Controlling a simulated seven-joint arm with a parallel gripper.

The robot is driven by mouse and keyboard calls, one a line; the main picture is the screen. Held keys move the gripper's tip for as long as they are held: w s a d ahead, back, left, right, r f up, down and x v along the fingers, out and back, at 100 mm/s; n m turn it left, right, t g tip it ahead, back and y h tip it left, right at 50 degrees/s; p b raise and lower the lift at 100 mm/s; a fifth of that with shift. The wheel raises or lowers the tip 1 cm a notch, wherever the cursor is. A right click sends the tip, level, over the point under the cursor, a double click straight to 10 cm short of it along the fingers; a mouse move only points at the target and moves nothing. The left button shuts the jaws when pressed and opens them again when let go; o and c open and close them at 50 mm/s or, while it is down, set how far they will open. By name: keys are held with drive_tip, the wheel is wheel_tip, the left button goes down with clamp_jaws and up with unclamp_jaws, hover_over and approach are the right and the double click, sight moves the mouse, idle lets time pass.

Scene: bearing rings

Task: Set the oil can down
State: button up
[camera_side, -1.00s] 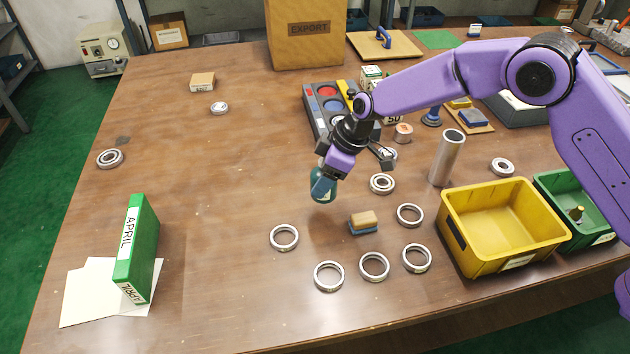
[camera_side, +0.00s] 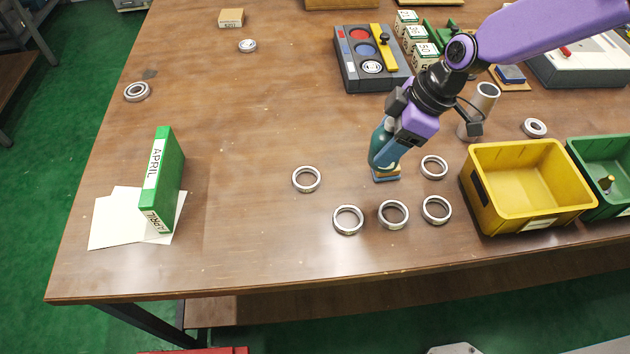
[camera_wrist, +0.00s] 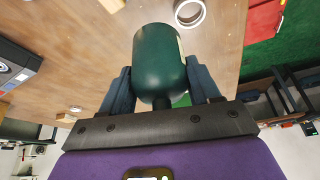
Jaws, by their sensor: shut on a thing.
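My gripper (camera_side: 386,153) is shut on the oil can (camera_side: 377,142), a dark green rounded can, in the middle right of the side view. In the wrist view the oil can (camera_wrist: 160,58) stands out between the two blue-grey fingers, and its spout end is mostly hidden by the gripper. In the side view the fingers cover part of the can, and it looks tilted.
Several steel rings, including one at the left (camera_side: 306,179) and one at the right (camera_side: 434,167), lie around the gripper. A yellow bin (camera_side: 527,212) stands at the right and a grey tray (camera_side: 350,70) behind. The left-centre table (camera_side: 240,130) is clear.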

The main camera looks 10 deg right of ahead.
drive_tip(key=s+a+n+g, duration=0.2)
drive_tip(key=s+a+n, duration=0.5)
drive_tip(key=s, duration=0.6)
drive_tip(key=shift+m, duration=0.7)
drive_tip(key=w+a+f, duration=0.2)
drive_tip(key=a+f, duration=0.1)
drive_tip(key=a, duration=0.1)
drive_tip(key=w+a+f, duration=0.2)
drive_tip(key=a+f, duration=0.1)
drive_tip(key=a, duration=0.1)
drive_tip(key=w+a+f, duration=0.3)
drive_tip(key=a, duration=0.1)
drive_tip(key=shift+a+f, duration=0.1)
drive_tip(key=shift+a, duration=0.15)
drive_tip(key=shift+a+f, duration=0.2)
drive_tip(key=shift+f, duration=0.1)
drive_tip(key=shift+w+f, duration=0.1)
drive_tip(key=shift+f, duration=1.4)
drive_tip(key=shift+f, duration=0.15)
drive_tip(key=o, duration=1.2)
drive_tip(key=shift+c, duration=0.2)
